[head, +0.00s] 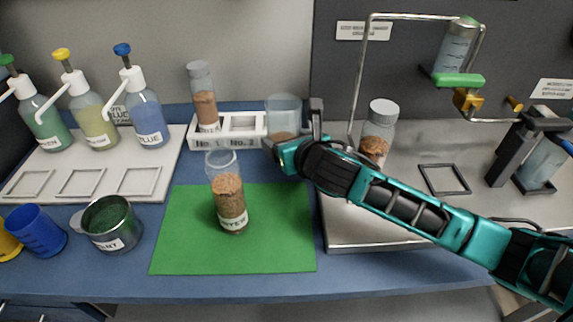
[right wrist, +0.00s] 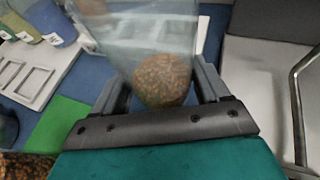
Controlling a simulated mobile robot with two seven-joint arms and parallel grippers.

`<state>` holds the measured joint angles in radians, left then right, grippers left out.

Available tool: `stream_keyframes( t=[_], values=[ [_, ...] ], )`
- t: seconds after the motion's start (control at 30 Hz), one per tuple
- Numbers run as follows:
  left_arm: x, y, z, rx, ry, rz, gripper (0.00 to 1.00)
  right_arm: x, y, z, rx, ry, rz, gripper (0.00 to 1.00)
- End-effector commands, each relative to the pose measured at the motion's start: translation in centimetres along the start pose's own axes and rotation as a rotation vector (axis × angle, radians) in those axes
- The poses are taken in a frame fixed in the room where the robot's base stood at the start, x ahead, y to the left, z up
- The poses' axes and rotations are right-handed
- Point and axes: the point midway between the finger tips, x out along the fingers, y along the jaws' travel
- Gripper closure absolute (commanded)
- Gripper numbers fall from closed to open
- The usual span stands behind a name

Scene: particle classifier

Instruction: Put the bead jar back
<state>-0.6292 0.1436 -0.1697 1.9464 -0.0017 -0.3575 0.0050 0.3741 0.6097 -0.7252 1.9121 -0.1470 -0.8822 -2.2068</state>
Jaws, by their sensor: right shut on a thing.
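The bead jar (head: 283,106) is a clear glass vessel with brown beads in its bottom. It is at the right end of the white rack (head: 198,141), behind my right gripper (head: 293,132). My right gripper is shut on this jar; in the right wrist view the jar (right wrist: 160,60) stands between the two fingers, with the beads low between them. Whether its base touches anything is hidden. My left gripper is not in view.
A tall bead-filled cylinder (head: 229,195) stands on the green mat (head: 180,240). A tube (head: 203,95) stands in the rack's No. 1 slot. A lidded bead jar (head: 379,125) and a wire stand (head: 361,70) are on the metal tray (head: 345,235). Pump bottles (head: 150,120) are at left.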

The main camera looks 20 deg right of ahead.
Motion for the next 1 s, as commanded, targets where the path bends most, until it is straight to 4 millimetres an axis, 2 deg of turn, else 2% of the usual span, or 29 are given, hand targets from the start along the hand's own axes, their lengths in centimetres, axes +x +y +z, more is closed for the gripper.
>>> stream_keyframes(
  t=[0.3,0.5,0.9,0.93,1.0],
  values=[
    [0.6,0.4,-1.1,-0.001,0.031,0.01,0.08,1.0,0.1,-2.5,0.001,-0.001,0.001,0.69],
    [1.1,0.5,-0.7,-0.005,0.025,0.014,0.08,2.1,0.0,-5.1,0.001,0.0,0.0,0.69],
    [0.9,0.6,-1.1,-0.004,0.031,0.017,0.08,2.2,0.0,-5.3,0.0,-0.002,0.0,0.69],
    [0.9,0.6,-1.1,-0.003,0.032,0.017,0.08,2.3,0.0,-5.4,0.0,-0.002,0.0,0.24],
    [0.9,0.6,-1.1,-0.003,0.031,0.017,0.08,2.2,0.0,-5.4,0.0,-0.002,0.0,0.18]
  ],
)
